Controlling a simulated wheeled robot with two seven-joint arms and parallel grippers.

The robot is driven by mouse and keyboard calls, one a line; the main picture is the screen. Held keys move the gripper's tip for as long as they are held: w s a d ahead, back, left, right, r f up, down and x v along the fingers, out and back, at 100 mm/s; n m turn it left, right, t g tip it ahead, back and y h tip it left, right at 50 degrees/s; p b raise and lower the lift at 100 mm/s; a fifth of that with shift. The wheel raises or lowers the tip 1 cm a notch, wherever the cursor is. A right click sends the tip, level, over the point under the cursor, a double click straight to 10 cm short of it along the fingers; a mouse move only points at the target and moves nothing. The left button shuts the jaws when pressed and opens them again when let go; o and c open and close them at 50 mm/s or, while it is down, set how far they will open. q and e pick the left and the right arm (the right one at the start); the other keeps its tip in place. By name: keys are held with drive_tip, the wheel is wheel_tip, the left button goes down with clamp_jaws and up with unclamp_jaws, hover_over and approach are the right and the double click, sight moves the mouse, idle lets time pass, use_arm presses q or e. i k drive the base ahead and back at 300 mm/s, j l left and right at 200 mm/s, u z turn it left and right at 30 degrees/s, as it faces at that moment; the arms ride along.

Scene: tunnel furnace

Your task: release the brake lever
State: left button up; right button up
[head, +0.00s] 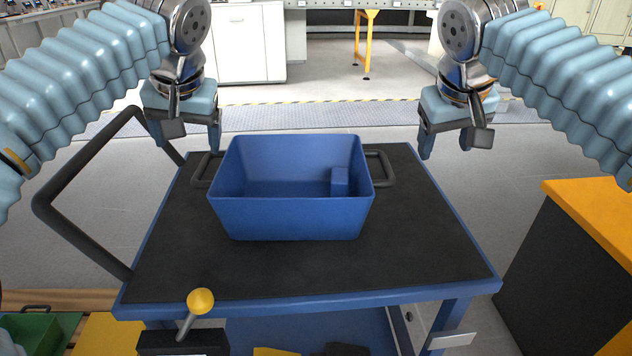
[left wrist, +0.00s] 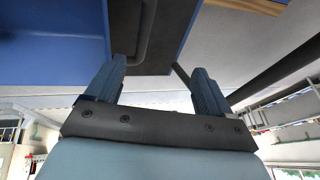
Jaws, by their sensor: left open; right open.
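The brake lever (head: 201,301) is a grey stem with a yellow ball knob. It rises from a black housing (head: 182,342) at the near left edge of the cart, tilted slightly right. My left gripper (head: 187,145) is open and empty above the cart's far left corner, well beyond the lever and apart from it. Its two fingers also show in the left wrist view (left wrist: 160,82), with nothing between them. My right gripper (head: 455,147) is open and empty by the cart's far right side. The lever is not visible in the left wrist view.
A blue bin (head: 290,219) with dark side handles stands on the black-topped cart (head: 400,260). A dark push bar (head: 85,165) rises along the cart's left side. An orange-topped cabinet (head: 590,220) stands at right. A green crate (head: 38,335) lies at lower left.

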sight(200, 300)
drive_tip(key=k, duration=1.5)
